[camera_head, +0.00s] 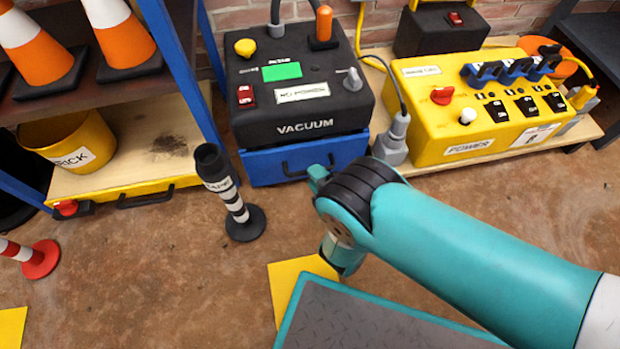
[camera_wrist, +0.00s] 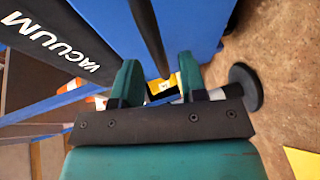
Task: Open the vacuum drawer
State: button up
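The black vacuum unit (camera_head: 300,108) stands at the back, with a blue drawer (camera_head: 267,168) under it that looks shut. The drawer's black handle (camera_head: 308,165) runs across its front. My teal gripper (camera_head: 318,178) is in front of the handle's right part, partly hidden by my wrist. In the wrist view, my gripper (camera_wrist: 158,82) is open, its two fingers apart. The black handle bar (camera_wrist: 148,32) reaches into the gap between them, in front of the blue drawer face (camera_wrist: 195,25). I cannot tell whether either finger touches it.
A black-and-white striped post (camera_head: 235,205) stands on the floor left of the drawer. A grey plug (camera_head: 393,140) and the yellow power box (camera_head: 480,105) are to the right. A teal-edged metal plate (camera_head: 370,320) lies in front, with brown floor between.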

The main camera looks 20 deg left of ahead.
jog(key=shift+w+a+f+b, duration=0.65)
jog(key=shift+a+b, duration=0.2)
jog(key=shift+b, duration=1.75)
jog(key=shift+w+a+r+b, duration=0.1)
jog(key=shift+w+a+b, duration=0.1)
jog(key=shift+b, duration=0.75)
jog(key=shift+a+r+b, duration=0.1)
jog(key=shift+r+b, duration=0.15)
jog(key=shift+b, duration=0.25)
grip_shut()
